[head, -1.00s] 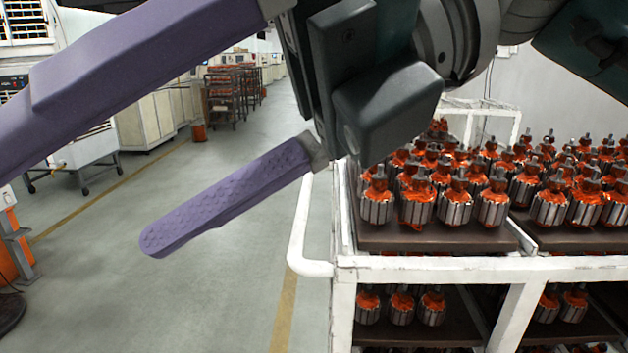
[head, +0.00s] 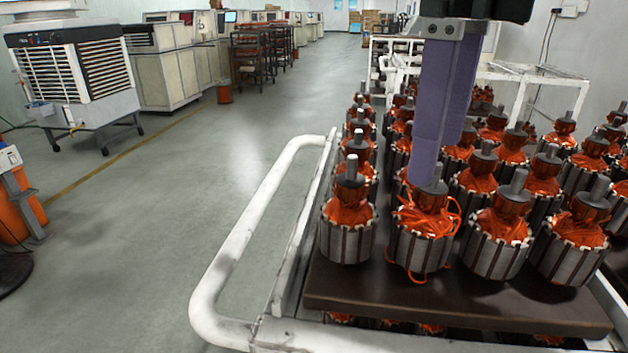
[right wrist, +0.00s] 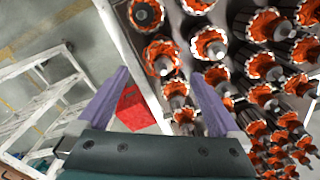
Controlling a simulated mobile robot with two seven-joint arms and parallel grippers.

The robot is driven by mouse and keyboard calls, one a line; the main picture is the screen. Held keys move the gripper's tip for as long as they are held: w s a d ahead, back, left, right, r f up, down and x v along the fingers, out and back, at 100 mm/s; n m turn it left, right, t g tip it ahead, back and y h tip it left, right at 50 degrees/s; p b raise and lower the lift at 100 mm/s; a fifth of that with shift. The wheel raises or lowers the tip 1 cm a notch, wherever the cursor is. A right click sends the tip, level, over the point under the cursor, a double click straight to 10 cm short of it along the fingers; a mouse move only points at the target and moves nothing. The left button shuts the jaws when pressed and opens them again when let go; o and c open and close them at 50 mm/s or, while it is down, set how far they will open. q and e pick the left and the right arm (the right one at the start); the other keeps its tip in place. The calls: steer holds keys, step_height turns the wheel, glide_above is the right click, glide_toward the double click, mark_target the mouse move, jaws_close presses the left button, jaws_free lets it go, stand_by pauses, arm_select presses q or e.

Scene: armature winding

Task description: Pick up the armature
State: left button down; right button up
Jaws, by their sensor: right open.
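Several upright armatures with grey slotted cores, orange windings and grey shafts stand in rows on a dark tray (head: 430,305). In the head view, the front-row armature (head: 424,245) has loose orange wire loops. My right gripper (head: 436,160) hangs fingers down over the rows, its near fingertip overlapping that armature's shaft top; whether they touch is unclear. Its purple fingers are apart. In the right wrist view, the open fingers (right wrist: 160,74) frame a line of armatures, one (right wrist: 161,58) showing between the fingertips; nothing is held. My left gripper is not in view.
The tray sits on a white-framed rack whose bent handle (head: 232,250) sticks out to the left. Neighbouring armatures stand close on both sides. Open grey floor (head: 170,200) lies to the left, with an air cooler (head: 72,75) and machines beyond.

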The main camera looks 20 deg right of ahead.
mark_target(423, 222)
steer(key=f+p, duration=0.1)
steer(key=f, duration=0.3)
steer(key=shift+w+p, duration=0.2)
steer(key=shift+p, duration=0.1)
steer(key=shift+f, duration=0.3)
steer(key=shift+d+f+p, duration=0.1)
steer(key=shift+f+p, duration=0.25)
steer(key=shift+p, duration=0.15)
step_height(423, 222, down, 4)
steer(key=shift+s+d+r+p, duration=0.1)
steer(key=shift+s+p, duration=0.05)
steer(key=shift+p, duration=0.9)
steer(key=shift+f, duration=0.45)
jaws_close()
steer(key=shift+r, duration=0.1)
